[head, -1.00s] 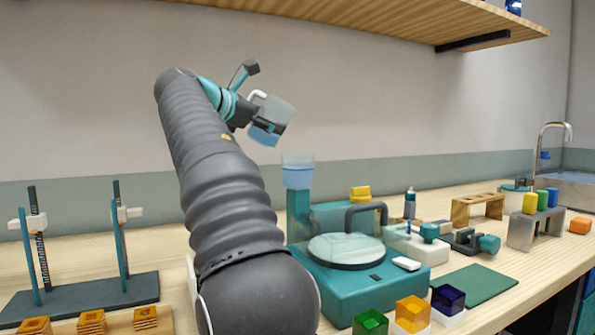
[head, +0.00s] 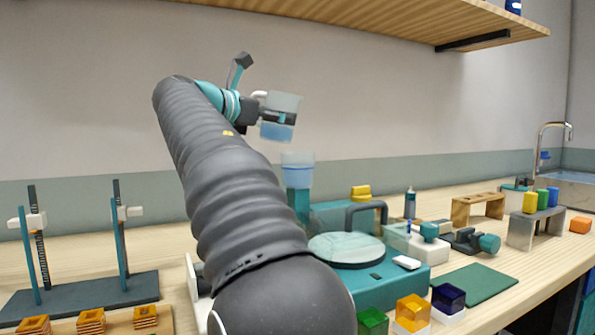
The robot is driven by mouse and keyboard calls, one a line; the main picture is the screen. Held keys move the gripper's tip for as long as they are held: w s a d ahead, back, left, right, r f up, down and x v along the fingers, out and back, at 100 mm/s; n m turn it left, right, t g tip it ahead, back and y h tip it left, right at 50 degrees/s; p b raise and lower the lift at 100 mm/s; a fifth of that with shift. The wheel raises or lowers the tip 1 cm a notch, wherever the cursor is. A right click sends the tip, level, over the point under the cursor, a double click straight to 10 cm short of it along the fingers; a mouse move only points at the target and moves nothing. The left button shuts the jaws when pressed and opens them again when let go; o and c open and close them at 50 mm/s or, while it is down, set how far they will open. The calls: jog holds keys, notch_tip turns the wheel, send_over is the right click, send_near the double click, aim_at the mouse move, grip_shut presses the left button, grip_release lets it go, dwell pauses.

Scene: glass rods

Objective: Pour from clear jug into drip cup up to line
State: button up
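The clear jug (head: 283,103) hangs in the air, nearly upright, with blue liquid in its lower part. My gripper (head: 268,117) is shut on the jug, its fingers around the jug's body near the white handle. The clear drip cup (head: 297,172) stands on the teal column of the machine, below and slightly right of the jug. It has a pale blue fill; its line is too small to make out. The jug and the cup are apart.
The teal machine (head: 385,290) has a round lid and dark handle. Two stands (head: 75,290) are at left. Coloured cubes (head: 412,312) sit at the front, and a green mat (head: 474,284) lies right. A wooden shelf (head: 400,20) overhangs above. My arm hides part of the bench.

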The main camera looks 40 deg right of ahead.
aim_at(288, 102)
jog(key=shift+s+a+r, duration=0.3)
jog(key=shift+s+r, duration=0.05)
jog(key=shift+s, duration=0.8)
jog(key=shift+s+a+r, duration=0.25)
jog(key=shift+s+r, duration=0.15)
jog(key=shift+s, duration=0.7)
jog(key=shift+s+a+r, duration=0.3)
jog(key=shift+s+r, duration=0.05)
jog(key=shift+s, duration=0.8)
